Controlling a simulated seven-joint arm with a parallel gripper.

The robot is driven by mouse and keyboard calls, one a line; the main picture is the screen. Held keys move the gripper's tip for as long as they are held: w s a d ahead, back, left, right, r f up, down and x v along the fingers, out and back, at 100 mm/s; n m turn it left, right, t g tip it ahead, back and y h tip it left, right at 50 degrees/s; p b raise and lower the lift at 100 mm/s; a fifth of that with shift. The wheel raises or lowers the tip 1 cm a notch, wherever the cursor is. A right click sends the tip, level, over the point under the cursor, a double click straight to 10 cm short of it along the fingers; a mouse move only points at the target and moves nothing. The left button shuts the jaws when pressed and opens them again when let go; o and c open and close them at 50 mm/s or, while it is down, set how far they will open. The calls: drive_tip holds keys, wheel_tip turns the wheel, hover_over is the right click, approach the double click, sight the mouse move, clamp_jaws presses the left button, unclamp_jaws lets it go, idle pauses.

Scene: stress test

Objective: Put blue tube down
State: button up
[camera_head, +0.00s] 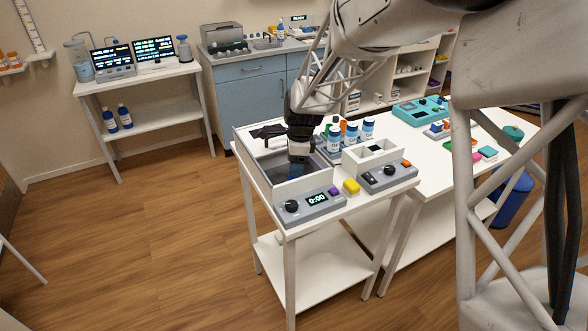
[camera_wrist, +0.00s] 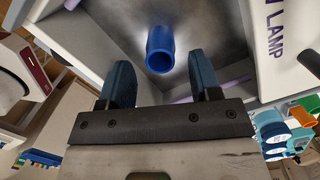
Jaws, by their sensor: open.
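The blue tube (camera_wrist: 160,50) shows in the wrist view, standing or lying inside a grey-floored bay marked "LAMP" (camera_wrist: 250,15). Its open end faces the camera. My gripper (camera_wrist: 165,80) is open, with its two dark blue fingers apart. The tube appears beyond the fingertips, in line with the gap between them, and does not appear to be held. In the head view my gripper (camera_head: 297,170) reaches down into the white-walled box (camera_head: 303,187) on the near table. The tube cannot be made out there.
Several white containers with blue lids (camera_head: 335,138) stand right of the box. The lower shelf (camera_head: 315,266) is bare.

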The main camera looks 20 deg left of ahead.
wheel_tip(320, 180, up, 9)
drive_tip(key=d, duration=0.1)
drive_tip(key=shift+w, duration=0.25)
drive_tip(key=shift+r, duration=0.1)
idle(0.6)
drive_tip(key=s+d+r+n+t, duration=0.1)
drive_tip(key=s+d+r+n, duration=0.35)
drive_tip(key=d, duration=0.75)
drive_tip(key=s+d+r+n+t, duration=0.15)
drive_tip(key=s+d+r, duration=0.35)
drive_tip(key=s+d, duration=0.5)
drive_tip(key=s+d+f+n, duration=0.1)
drive_tip(key=s+d+n, duration=0.2)
drive_tip(key=s+d, duration=0.6)
drive_tip(key=s+d+f+n+h, duration=0.1)
drive_tip(key=s+d+n, duration=0.3)
drive_tip(key=s+d, duration=0.5)
drive_tip(key=s, duration=0.2)
drive_tip(key=shift+s+d+f+t, duration=0.25)
drive_tip(key=shift+s+f+t, duration=0.1)
